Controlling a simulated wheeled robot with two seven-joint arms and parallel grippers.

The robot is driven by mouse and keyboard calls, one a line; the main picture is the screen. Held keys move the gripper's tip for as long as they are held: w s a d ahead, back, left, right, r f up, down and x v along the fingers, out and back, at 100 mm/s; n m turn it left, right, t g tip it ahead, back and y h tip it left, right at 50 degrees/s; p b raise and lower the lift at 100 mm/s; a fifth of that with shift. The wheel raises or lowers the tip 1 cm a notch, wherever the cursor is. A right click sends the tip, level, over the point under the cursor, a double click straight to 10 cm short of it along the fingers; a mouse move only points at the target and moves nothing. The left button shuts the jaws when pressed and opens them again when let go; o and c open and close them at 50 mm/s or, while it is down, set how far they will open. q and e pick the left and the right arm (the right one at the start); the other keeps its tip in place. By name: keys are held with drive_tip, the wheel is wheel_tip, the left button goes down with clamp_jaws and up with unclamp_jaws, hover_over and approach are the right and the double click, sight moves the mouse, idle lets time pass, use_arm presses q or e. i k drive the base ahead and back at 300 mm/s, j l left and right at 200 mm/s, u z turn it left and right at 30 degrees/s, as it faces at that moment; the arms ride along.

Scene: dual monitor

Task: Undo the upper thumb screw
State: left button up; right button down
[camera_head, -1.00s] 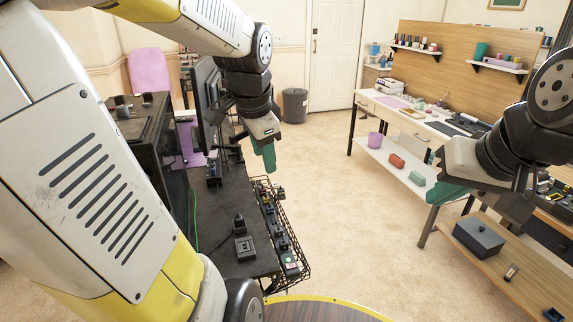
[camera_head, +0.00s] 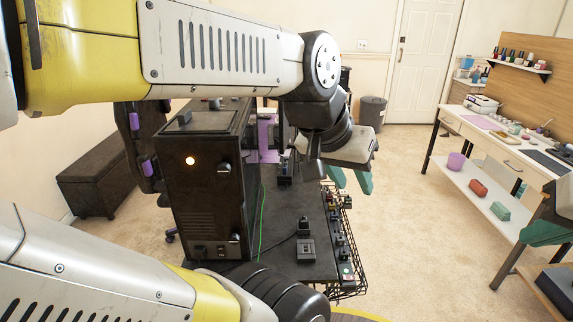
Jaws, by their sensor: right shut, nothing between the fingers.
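A black computer case (camera_head: 205,125) stands on the dark desk (camera_head: 285,255), its panel facing me. Two small knobs sit near this panel's right edge. The higher one looks like the upper thumb screw (camera_head: 224,168); the other looks like a lower thumb screw (camera_head: 234,238). My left gripper (camera_head: 352,182) has two teal fingers spread apart and empty, over the desk's right side, well to the right of the case and not touching it. My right gripper (camera_head: 545,232) is shut and empty at the right edge, partly cut off, far from the case.
A wire rack (camera_head: 352,265) with several small items runs along the desk's right edge. A small black box (camera_head: 306,249) and a green cable (camera_head: 262,210) lie on the desk. A dark bench (camera_head: 100,185) stands left. Open carpet lies between desk and workbench (camera_head: 490,140).

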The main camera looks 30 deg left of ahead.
sight(224, 170)
drive_tip(key=u, duration=1.8)
drive_tip(key=k+l+u, duration=0.45)
drive_tip(key=l, duration=0.2)
